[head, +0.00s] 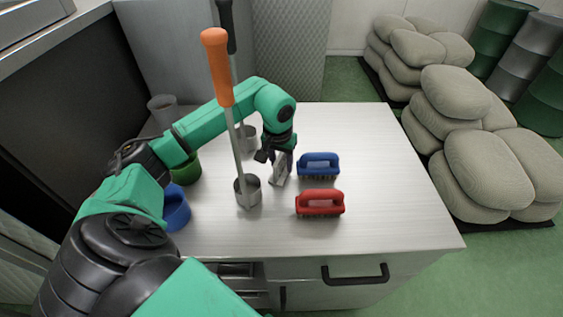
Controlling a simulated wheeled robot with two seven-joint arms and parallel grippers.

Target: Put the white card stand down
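The white card stand (281,172) is a small pale, tilted piece just below my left gripper, between the metal cup and the brushes. My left gripper (277,156) points down over the worktop (385,215) and appears shut on the upper part of the stand. The dark fingers hide part of it. I cannot tell whether the stand's foot touches the worktop. My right gripper is not in view.
A blue brush (318,164) and a red brush (320,203) lie right of the stand. A metal cup (248,192) holds an orange-handled tool (217,65). A blue container (176,210) and green container (187,171) stand left. The worktop's right side is clear.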

